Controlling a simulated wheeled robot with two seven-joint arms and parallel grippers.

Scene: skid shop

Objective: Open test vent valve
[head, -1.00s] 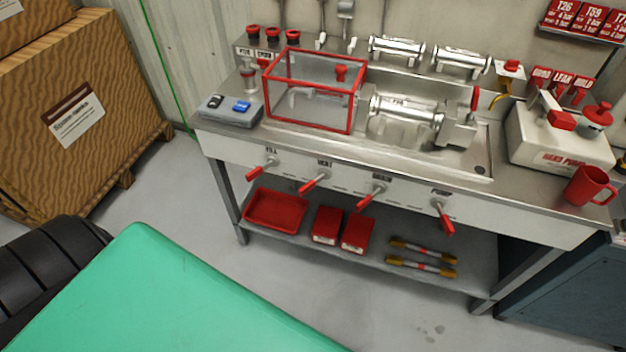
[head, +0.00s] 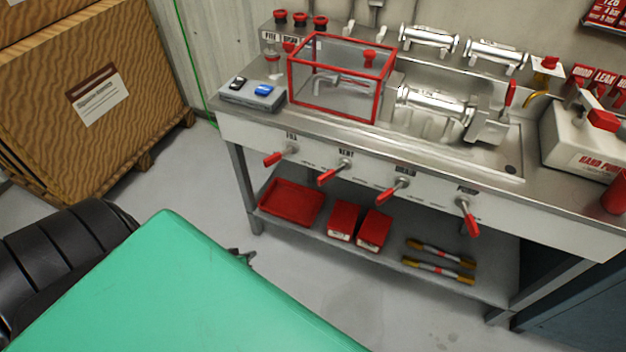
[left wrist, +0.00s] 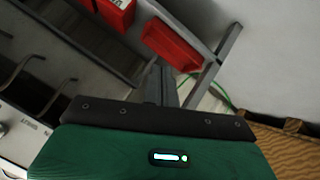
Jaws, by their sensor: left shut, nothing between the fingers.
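The test bench front (head: 400,195) carries a row of red-handled valve levers. The second lever from the left (head: 333,173) sits under a label that looks like VENT; its red handle slants down to the left. My left gripper (head: 243,255) shows only as small dark tips past the edge of my green arm part, low and left of the levers and apart from them. In the left wrist view the left gripper (left wrist: 160,83) has its fingers together, empty, with the red tray beyond. Dark lever shapes (left wrist: 60,97) show at the left there. My right gripper is not in view.
The lower shelf holds a red tray (head: 292,202), red boxes (head: 343,220) and yellow-ended rods (head: 438,268). A red-framed clear box (head: 340,80) and a hand pump (head: 590,140) stand on top. A wooden crate (head: 75,80) is at left. The floor before the bench is clear.

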